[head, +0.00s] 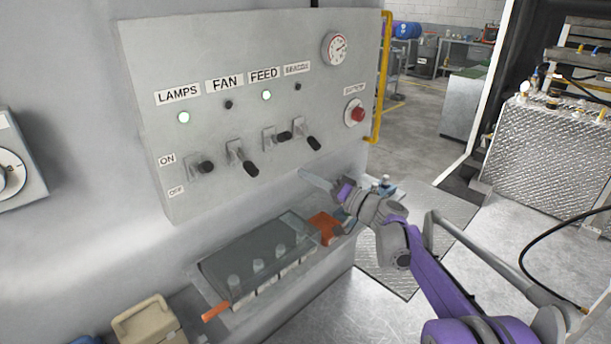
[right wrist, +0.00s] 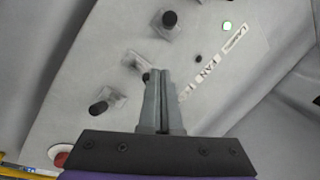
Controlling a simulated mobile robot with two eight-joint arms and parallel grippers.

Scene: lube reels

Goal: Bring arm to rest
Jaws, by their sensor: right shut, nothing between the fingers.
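My right arm reaches in from the right in the head view. Its gripper (head: 318,180) is just in front of the lower right part of the grey switch panel (head: 215,100), below the levers. In the right wrist view the two fingers (right wrist: 163,75) are together and empty, with the panel behind them. The LAMPS lever (head: 207,167), FAN lever (head: 251,168), FEED lever (head: 284,136) and BEACON lever (head: 313,142) stick out from the panel. The FAN and BEACON levers point lower than the other two. My left gripper is not in view.
The LAMPS light (head: 184,118) and FEED light (head: 266,95) glow green. A red button (head: 358,114) and a yellow rail (head: 383,75) are at the panel's right side.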

